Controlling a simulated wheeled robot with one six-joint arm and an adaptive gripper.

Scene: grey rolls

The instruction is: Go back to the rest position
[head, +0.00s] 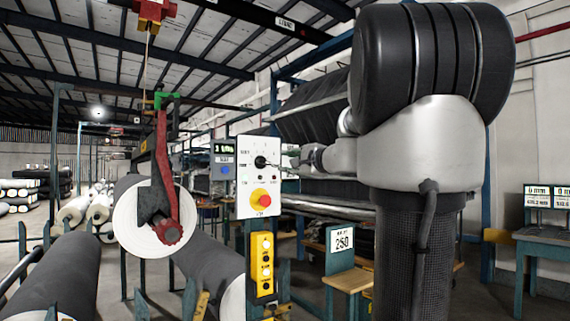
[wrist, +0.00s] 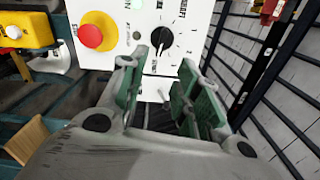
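My gripper (head: 288,160) is in front of the white control panel (head: 248,196), close to its right edge in the head view. In the wrist view my gripper (wrist: 158,68) has its two green-padded fingers apart, with nothing between them. The black rotary knob (head: 261,162) is on the panel's upper part; in the wrist view the knob (wrist: 162,38) shows beyond the fingertips, apart from them. My arm's large grey and black links fill the right of the head view. No marker of a rest position shows.
A red emergency button (head: 261,198) sits on the panel, above a yellow push-button box (head: 263,264). A large roll (head: 128,216) with a red hook arm (head: 163,180) stands to the left. A wooden-topped stool (head: 349,279) stands below my arm. A blue bench (head: 546,240) is far right.

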